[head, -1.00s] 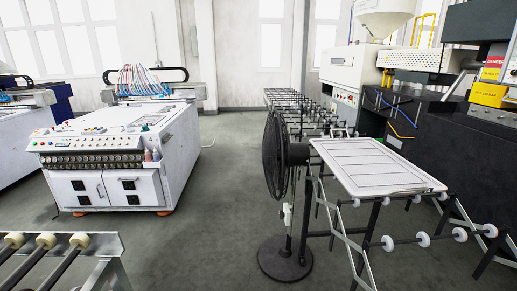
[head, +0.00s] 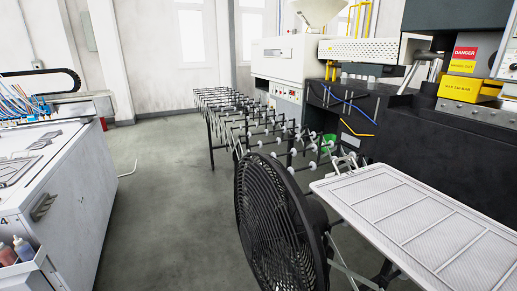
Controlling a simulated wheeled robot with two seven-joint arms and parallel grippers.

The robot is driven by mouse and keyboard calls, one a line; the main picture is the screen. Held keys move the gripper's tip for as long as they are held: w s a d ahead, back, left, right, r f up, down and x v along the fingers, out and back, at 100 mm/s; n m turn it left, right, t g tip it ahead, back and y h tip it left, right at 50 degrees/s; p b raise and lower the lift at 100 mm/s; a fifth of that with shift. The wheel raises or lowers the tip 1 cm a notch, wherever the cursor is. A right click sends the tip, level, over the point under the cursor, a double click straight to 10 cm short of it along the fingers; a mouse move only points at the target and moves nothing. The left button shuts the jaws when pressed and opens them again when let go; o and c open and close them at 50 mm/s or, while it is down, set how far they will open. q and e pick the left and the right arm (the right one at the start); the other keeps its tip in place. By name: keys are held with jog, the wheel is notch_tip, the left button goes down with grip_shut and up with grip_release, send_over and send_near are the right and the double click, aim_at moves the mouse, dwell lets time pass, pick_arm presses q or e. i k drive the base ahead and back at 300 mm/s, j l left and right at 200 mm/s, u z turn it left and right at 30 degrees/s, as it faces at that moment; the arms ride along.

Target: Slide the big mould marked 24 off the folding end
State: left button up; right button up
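A large flat pale panel (head: 415,222), divided into long rectangular fields, lies at the lower right of the head view. It appears to be the big mould, but I can read no 24 on it. Its near right part runs out of the picture. It seems to lie on the near end of the folding roller conveyor (head: 268,130), whose support under the panel is mostly hidden. Neither of my grippers is in view.
A black floor fan (head: 275,225) stands just left of the panel, close to its edge. A white machine (head: 60,185) stands at the left, and a dark press (head: 430,135) with a danger sign at the right. Grey floor (head: 165,180) is clear between the white machine and the conveyor.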

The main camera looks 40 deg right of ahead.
aim_at(441, 243)
jog(key=i+j+z, duration=0.2)
jog(key=i, duration=0.2)
jog(key=i+j+z, duration=0.1)
jog(key=i+z, duration=0.15)
jog(key=i, duration=0.15)
jog(key=i+j+z, duration=0.2)
jog(key=i, duration=0.2)
jog(key=i+z, duration=0.2)
jog(key=z, duration=0.3)
jog(key=i+j+z, duration=0.15)
jog(key=z, duration=0.3)
jog(key=i+j+z, duration=0.2)
jog(key=z, duration=0.3)
jog(key=i+j+z, duration=0.1)
jog(key=z, duration=0.35)
jog(key=i+j+z, duration=0.1)
jog(key=j+z, duration=0.55)
jog(key=z, duration=0.3)
jog(key=i+j+z, duration=0.1)
jog(key=j+z, duration=0.45)
jog(key=j, duration=0.15)
jog(key=i, duration=0.05)
